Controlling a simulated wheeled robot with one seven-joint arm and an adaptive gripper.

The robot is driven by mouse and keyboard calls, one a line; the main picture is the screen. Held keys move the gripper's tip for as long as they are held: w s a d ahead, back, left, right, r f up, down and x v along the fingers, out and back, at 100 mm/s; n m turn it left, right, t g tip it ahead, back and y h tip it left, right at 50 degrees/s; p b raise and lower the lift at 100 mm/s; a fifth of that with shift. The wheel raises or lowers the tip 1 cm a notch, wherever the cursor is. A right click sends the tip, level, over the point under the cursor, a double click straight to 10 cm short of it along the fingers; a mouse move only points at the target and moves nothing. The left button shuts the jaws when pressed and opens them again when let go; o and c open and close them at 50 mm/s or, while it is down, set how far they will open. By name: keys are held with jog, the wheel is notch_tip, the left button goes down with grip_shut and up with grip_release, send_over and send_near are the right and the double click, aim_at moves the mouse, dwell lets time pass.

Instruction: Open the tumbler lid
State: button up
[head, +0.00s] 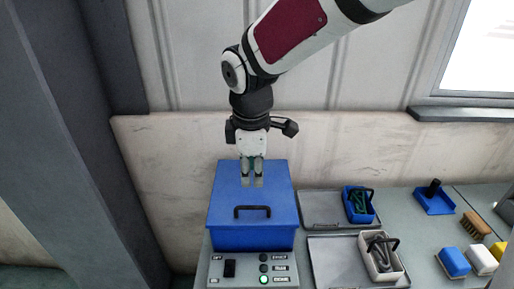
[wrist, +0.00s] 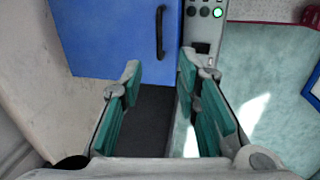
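The tumbler is a blue box (head: 228,240) with a flat blue lid (head: 227,190), which appears shut. A black bar handle (head: 252,207) is on the lid near its front edge; it also shows in the wrist view (wrist: 161,33), above the fingertips. My gripper (head: 252,186) points down over the lid, behind the handle in the head view. In the wrist view my gripper (wrist: 159,75) has its two green-padded fingers apart, with nothing between them. It does not touch the handle; its exact height above the lid is hard to tell.
A control panel (head: 245,269) with a black switch and a lit green button is in front of the tumbler. To the right are grey trays (head: 333,263), a blue bin (head: 361,205), a white bin (head: 381,257), and several brushes or blocks (head: 453,262). A wall stands close behind.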

aim_at(253, 207)
jog(key=w+f, duration=0.1)
jog(key=f, duration=0.3)
jog(key=w+f, duration=0.1)
jog(key=f, duration=0.4)
jog(key=w+f+p, duration=0.1)
jog(key=f, duration=0.3)
jog(key=shift+d+f, duration=0.1)
jog(key=shift+f, duration=0.2)
jog(key=shift+c, duration=0.6)
jog(key=shift+s, duration=0.1)
grip_shut()
